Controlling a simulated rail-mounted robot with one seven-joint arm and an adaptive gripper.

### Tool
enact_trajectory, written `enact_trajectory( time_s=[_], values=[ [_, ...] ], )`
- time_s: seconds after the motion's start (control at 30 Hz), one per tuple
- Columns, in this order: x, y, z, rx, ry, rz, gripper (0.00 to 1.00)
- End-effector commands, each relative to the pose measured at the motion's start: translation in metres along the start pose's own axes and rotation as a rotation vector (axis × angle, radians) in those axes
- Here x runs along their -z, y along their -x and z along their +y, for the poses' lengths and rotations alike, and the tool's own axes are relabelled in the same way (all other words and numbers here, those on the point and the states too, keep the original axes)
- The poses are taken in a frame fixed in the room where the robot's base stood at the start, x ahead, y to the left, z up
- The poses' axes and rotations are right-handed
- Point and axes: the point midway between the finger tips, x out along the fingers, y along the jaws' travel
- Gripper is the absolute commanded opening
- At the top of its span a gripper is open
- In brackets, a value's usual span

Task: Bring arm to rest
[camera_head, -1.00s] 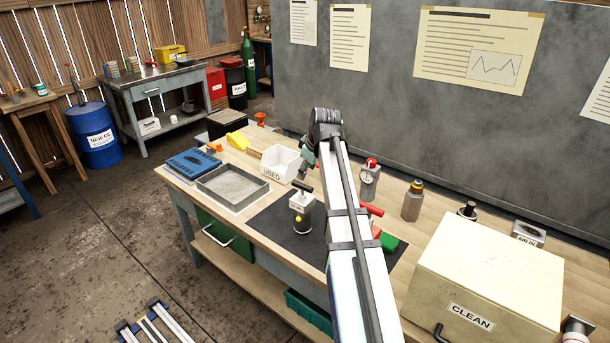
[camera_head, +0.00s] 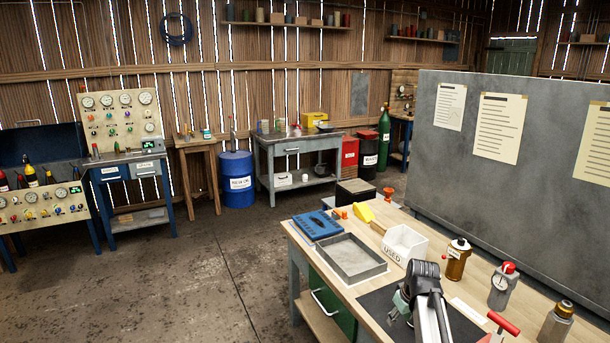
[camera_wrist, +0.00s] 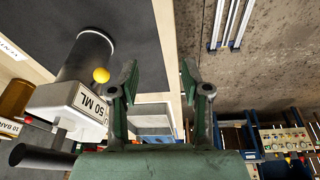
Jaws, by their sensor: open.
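My gripper (camera_wrist: 158,82) is open in the wrist view, with its two green fingers spread and nothing between them. In the head view my arm reaches in from the bottom edge over the workbench (camera_head: 466,288), and a green part of my gripper (camera_head: 400,303) shows beside the dark wrist joint. In the wrist view a pale block marked 50 ML (camera_wrist: 72,104), with a dark cylinder and a yellow ball, is left of the fingers and apart from them. This block is hidden or unclear in the head view.
On the bench are a grey tray (camera_head: 383,267), a white USED bin (camera_head: 423,245), a blue case (camera_head: 316,225), a brown bottle (camera_head: 457,262) and a red-topped container (camera_head: 503,290). A grey panel (camera_head: 462,158) stands behind. Open floor (camera_head: 190,270) is at left.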

Motion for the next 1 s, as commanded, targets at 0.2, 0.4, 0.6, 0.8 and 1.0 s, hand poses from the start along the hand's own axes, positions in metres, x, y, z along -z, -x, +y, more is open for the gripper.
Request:
enact_trajectory(
  time_s=[0.2,0.4,0.6,0.8,1.0],
  values=[
    [-0.075,-0.080,-0.089,0.023,-0.137,-0.117,0.47],
    [-0.149,-0.128,-0.157,0.011,-0.255,-0.220,0.47],
    [-0.221,-0.170,-0.196,0.000,-0.328,-0.338,0.47],
    [-0.295,-0.207,-0.218,0.025,-0.328,-0.482,0.47],
    [-0.372,-0.232,-0.243,0.050,-0.327,-0.625,0.47]
  ],
)
